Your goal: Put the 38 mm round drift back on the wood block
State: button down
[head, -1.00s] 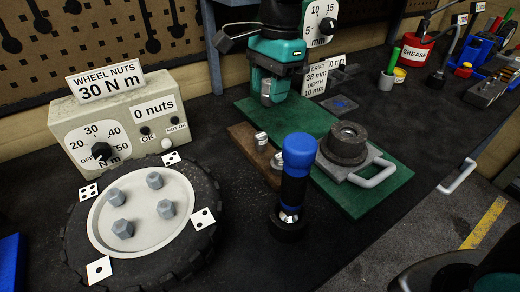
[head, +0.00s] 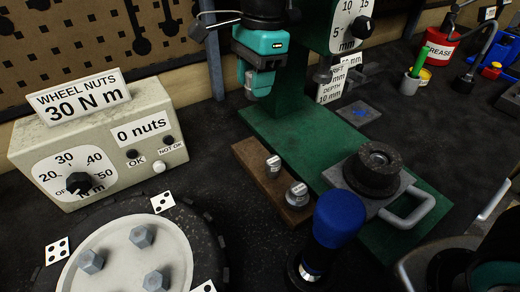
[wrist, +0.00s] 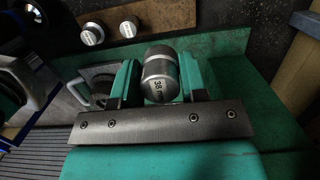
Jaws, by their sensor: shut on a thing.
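My gripper (head: 257,84) is teal and hangs in front of the green press column, above and behind the wood block. In the wrist view its jaws (wrist: 160,82) are shut on a silver round drift (wrist: 158,66) with a "38 mm" mark on its side. The brown wood block (head: 250,160) lies on the bench along the press base's left edge. Two smaller silver drifts stand on it, one at the middle (head: 273,166) and one toward the near end (head: 296,194). The held drift is apart from the block. The jaws mostly hide it in the head view.
The green press base (head: 290,140) carries a dark round part (head: 373,170) on a grey holder with a handle. A blue-topped tool (head: 338,220) stands upright close to the block's near end. The wheel (head: 125,262) and torque box (head: 100,150) are at left.

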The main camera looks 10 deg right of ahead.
aim_at(255, 158)
jog(key=f, duration=0.8)
jog(key=f+p, duration=0.1)
jog(key=f, duration=0.7)
jog(key=shift+d+f, duration=0.2)
jog(key=shift+f, duration=0.15)
jog(key=shift+f, duration=0.1)
jog(key=shift+f, duration=0.1)
jog(key=c, duration=0.7)
grip_release()
jog(key=shift+o, duration=0.2)
notch_tip(255, 158, up, 12)
jog(key=d, duration=0.1)
jog(key=shift+w+d+b, duration=0.35)
jog(key=shift+w+b, duration=0.05)
